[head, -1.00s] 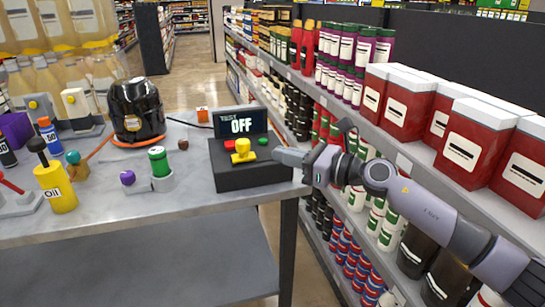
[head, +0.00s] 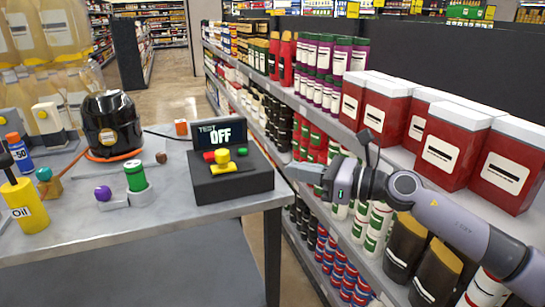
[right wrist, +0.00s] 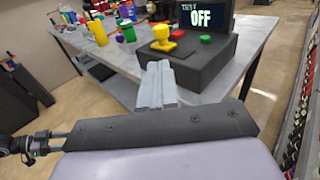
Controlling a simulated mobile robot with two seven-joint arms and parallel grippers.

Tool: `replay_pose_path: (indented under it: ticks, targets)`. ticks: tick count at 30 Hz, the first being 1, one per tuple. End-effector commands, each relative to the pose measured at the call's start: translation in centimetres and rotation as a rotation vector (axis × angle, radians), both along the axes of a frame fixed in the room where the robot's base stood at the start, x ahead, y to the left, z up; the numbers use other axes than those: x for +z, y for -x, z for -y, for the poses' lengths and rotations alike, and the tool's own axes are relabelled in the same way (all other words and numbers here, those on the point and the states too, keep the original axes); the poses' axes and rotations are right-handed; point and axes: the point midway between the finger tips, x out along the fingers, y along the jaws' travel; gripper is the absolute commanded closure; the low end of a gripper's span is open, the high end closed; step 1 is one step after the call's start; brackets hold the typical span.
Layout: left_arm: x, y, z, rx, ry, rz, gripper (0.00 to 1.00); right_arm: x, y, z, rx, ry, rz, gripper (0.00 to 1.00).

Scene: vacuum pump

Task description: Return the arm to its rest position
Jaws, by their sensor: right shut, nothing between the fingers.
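My right arm comes in from the right in the head view. Its gripper (head: 303,172) is shut and empty, just right of the test box and in front of the shelves. In the right wrist view the shut fingers (right wrist: 156,88) point toward the box. The black test box (head: 232,181) stands on the table corner, with a yellow knob, a red button and a green button on top. Its screen (head: 217,133) reads "TEST OFF". My left gripper is not in view.
The grey table (head: 150,222) holds a black pump (head: 111,122), a yellow oil bottle (head: 25,205), a green-topped cylinder (head: 135,176) and a purple knob (head: 103,193). Shelves with red boxes (head: 447,148) and cans stand close to my right arm. The floor aisle behind is clear.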

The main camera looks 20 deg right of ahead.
Motion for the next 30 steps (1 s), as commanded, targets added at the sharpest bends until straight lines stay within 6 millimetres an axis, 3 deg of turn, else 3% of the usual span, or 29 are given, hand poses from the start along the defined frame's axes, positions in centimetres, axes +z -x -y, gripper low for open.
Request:
replay_pose_path:
  ticks: [7, 14, 23, 30]
  targets:
    - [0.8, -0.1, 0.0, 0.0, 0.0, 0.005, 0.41, -0.6, 0.5, -1.0, -0.002, -0.127, -0.082, 1.0]
    - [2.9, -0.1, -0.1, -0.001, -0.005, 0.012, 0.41, -3.9, 2.8, -3.3, -0.066, -0.69, -0.464, 1.0]
    - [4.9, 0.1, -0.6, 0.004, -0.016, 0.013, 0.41, -11.7, 7.8, -2.7, -0.322, -1.522, -1.034, 1.0]
    - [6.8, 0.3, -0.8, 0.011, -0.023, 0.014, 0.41, -19.7, 15.6, -1.9, -0.668, -2.185, -1.396, 1.0]
